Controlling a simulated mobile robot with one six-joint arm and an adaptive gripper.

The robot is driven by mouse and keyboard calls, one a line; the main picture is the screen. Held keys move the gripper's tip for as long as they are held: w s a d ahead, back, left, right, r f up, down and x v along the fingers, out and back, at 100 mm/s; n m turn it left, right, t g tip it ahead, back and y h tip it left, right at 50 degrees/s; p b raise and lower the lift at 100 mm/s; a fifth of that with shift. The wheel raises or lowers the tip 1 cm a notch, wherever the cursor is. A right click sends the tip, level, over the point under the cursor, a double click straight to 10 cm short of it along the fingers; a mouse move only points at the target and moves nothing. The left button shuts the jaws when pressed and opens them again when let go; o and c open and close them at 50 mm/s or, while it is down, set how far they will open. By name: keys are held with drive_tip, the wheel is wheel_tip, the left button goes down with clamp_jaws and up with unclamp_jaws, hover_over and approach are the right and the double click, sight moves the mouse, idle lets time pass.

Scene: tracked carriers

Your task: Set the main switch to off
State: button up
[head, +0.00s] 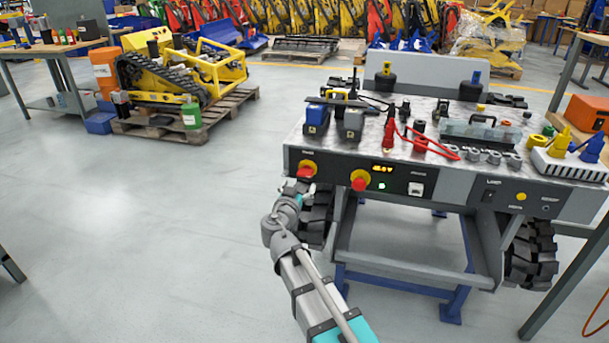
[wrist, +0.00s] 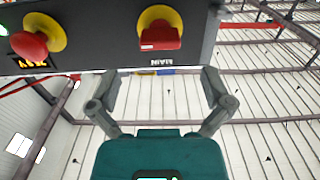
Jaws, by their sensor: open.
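The main switch (head: 307,169) is a red handle on a yellow disc at the left end of the carrier's dark front panel. In the wrist view the main switch (wrist: 160,37) shows upside down beside the word MAIN, its handle lying roughly crosswise. My gripper (head: 299,188) is just below and in front of the switch in the head view. In the wrist view my gripper (wrist: 160,86) has its two fingers spread wide with nothing between them. The switch lies beyond the fingertips, lined up with the gap, and they look apart from it.
A red mushroom button (head: 359,183) on a yellow disc sits right of the switch. An amber display (head: 382,169) is lit. Batteries (head: 317,120), cables and tools lie on the carrier's top. A black track (head: 317,213) stands below the panel.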

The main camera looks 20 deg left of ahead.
sight(304, 175)
drive_tip(key=shift+w, duration=3.05)
drive_tip(key=shift+c, duration=0.3)
drive_tip(key=c, duration=1.1)
